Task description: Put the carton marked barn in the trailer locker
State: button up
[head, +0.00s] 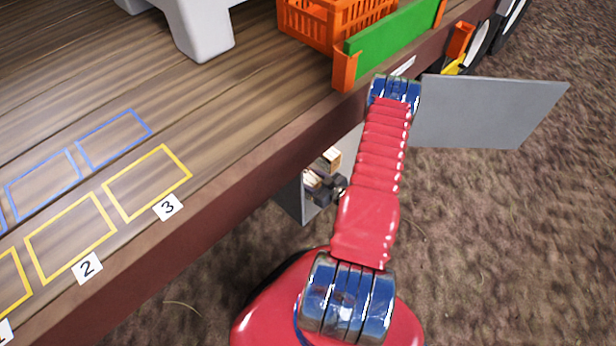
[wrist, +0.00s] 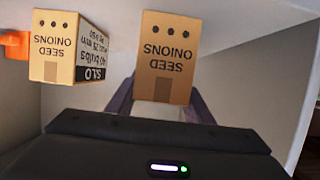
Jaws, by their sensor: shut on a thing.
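My gripper (head: 326,187) is reaching into the open locker (head: 290,198) below the trailer's bed edge. In the wrist view my gripper (wrist: 160,106) is shut on a brown carton (wrist: 168,58) printed "seed onions", whose lettering is upside down in the picture. The side face of this held carton is hidden, so I cannot read whether it is marked barn. A second brown carton (wrist: 60,48), marked silo on its side, is to the left of it, apart from the gripper. In the head view, cartons partly show at the gripper (head: 330,158), mostly hidden by my arm.
The grey locker door (head: 490,112) stands open to the right of my arm. The locker's pale walls (wrist: 250,75) are close around the gripper. On the trailer bed are an orange crate (head: 318,22), a green board (head: 393,38) and numbered outlines (head: 147,183).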

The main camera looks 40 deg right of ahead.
jog(key=o, duration=1.6)
jog(key=shift+c, duration=0.2)
jog(key=shift+r, duration=0.1)
jog(key=v, duration=1.2)
